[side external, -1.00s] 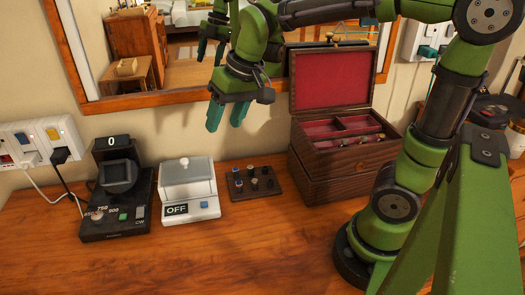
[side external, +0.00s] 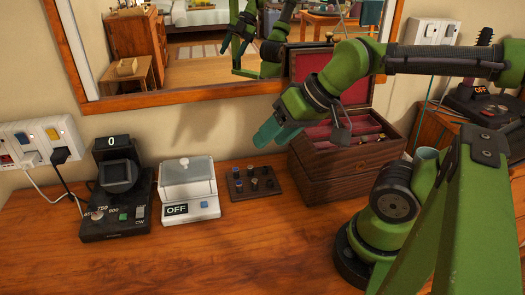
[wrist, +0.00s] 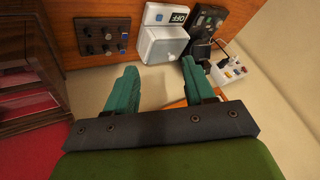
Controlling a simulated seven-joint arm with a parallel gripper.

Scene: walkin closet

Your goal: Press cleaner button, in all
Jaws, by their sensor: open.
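The cleaner (side external: 188,188) is a white box with a grey lid and a small knob on top. Its front has a display reading OFF (side external: 176,209) and a blue button (side external: 204,205). In the wrist view the cleaner (wrist: 160,44) is beyond the fingers, with its OFF display at the far side. My gripper (side external: 272,133) has teal fingers and is in the air to the right of and above the cleaner, in front of the open jewelry box. In the wrist view my gripper (wrist: 160,75) has its fingers apart with nothing between them. It touches nothing that I can see.
A black device (side external: 118,200) showing 0 stands left of the cleaner. A dark board (side external: 253,182) with several small pegs lies right of it, then the wooden jewelry box (side external: 335,180). Wall sockets with cords (side external: 40,148) are at left. The table front (side external: 200,260) is clear.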

